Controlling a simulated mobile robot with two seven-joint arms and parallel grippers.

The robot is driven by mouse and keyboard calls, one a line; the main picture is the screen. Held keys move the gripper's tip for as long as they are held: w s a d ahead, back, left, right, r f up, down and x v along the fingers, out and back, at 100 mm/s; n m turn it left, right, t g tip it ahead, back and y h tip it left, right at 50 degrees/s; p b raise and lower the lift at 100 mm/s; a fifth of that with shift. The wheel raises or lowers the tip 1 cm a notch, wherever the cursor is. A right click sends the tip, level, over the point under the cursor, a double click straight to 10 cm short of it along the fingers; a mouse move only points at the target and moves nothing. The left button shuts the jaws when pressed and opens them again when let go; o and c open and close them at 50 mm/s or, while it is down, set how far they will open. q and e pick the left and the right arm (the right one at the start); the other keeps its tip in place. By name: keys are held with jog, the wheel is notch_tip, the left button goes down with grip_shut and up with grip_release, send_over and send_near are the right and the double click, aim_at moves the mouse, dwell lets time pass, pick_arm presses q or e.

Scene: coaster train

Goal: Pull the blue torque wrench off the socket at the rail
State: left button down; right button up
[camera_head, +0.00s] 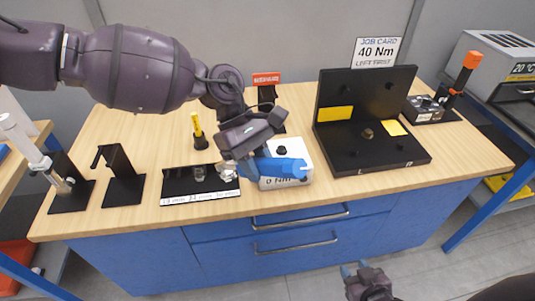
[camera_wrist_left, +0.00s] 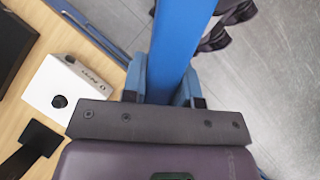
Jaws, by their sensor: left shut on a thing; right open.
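The blue torque wrench (camera_head: 285,169) lies roughly level in my left gripper (camera_head: 255,160), above the table. My left gripper is shut on it. In the left wrist view the wrench (camera_wrist_left: 178,45) runs as a blue bar between the two fingers of the gripper (camera_wrist_left: 163,88). Its left end, by a silver piece (camera_head: 228,173), is over the right end of the black socket rail (camera_head: 180,197). I cannot tell whether the wrench and a socket touch there. My right gripper (camera_head: 357,271) is open and empty in front of the bench.
A white box with a black knob (camera_head: 298,150) stands behind and below the wrench; it also shows in the left wrist view (camera_wrist_left: 45,90). A black L-shaped fixture (camera_head: 365,160) is to its right. A yellow-handled tool (camera_head: 197,128) stands behind the rail. Black stands (camera_head: 122,185) are at left.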

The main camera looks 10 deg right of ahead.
pick_arm(q)
jog(key=a+f+m+t+y, duration=0.1)
jog(key=a+f+m+t, duration=0.1)
jog(key=a+f, duration=0.3)
jog(key=w+a+f+m+t+y, duration=0.1)
jog(key=a+f, duration=0.3)
jog(key=a, duration=0.7)
jog(key=w+a+f+m+t+y, duration=0.1)
jog(key=a+f+m, duration=0.3)
jog(key=a, duration=0.4)
jog(key=shift+w+f+t+y, duration=0.15)
jog(key=shift+f+t+y, duration=0.35)
jog(key=shift+f+t, duration=0.35)
jog(key=shift+f, duration=0.1)
notch_tip(320, 180, down, 4)
jog(key=shift+r+b, duration=0.1)
jog(key=shift+b, duration=0.75)
jog(key=shift+t, duration=0.25)
